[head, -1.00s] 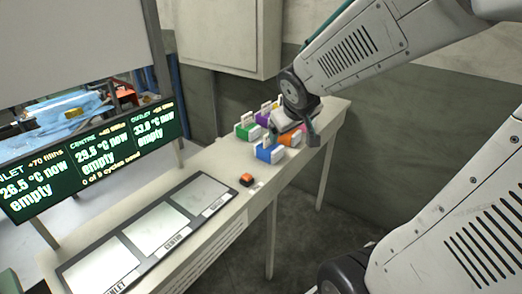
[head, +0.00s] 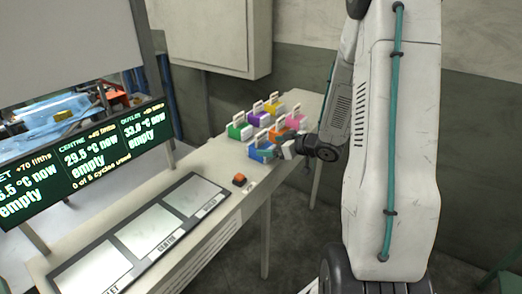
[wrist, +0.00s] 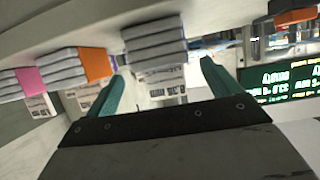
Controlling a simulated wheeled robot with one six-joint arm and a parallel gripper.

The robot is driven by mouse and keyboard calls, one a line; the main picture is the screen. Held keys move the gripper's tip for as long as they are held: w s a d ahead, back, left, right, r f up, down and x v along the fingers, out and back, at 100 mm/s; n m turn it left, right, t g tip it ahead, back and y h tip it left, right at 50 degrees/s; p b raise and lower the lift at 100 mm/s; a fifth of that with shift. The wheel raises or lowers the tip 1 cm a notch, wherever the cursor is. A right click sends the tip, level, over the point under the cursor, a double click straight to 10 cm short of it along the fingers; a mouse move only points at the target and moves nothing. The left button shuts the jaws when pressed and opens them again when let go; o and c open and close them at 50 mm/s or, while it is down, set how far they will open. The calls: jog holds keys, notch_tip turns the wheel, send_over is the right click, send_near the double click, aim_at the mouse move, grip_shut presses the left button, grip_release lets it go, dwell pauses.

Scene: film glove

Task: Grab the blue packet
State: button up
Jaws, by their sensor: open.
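The blue packet (head: 260,152) stands upright at the front of a group of coloured packets on the bench in the head view. It has a pale handle-like top. My gripper (head: 284,149) is just right of it, low over the bench edge. In the wrist view my gripper (wrist: 160,74) is open, with its two teal fingers spread. A pale layered packet with a printed label (wrist: 155,45) sits ahead, between the finger directions. It appears to be the blue packet, though its blue face does not show there. I cannot tell if the fingers touch it.
Green (head: 238,128), purple (head: 258,119), yellow (head: 275,107), orange (head: 279,133) and pink (head: 296,121) packets stand close by. A display (head: 85,158) stands left.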

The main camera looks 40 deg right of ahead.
aim_at(263, 145)
jog(key=x, duration=0.5)
jog(key=shift+w+a+f, duration=0.15)
jog(key=shift+w+a, duration=0.05)
jog(key=shift+c, duration=0.3)
jog(key=c, duration=1.1)
jog(key=shift+o, duration=0.2)
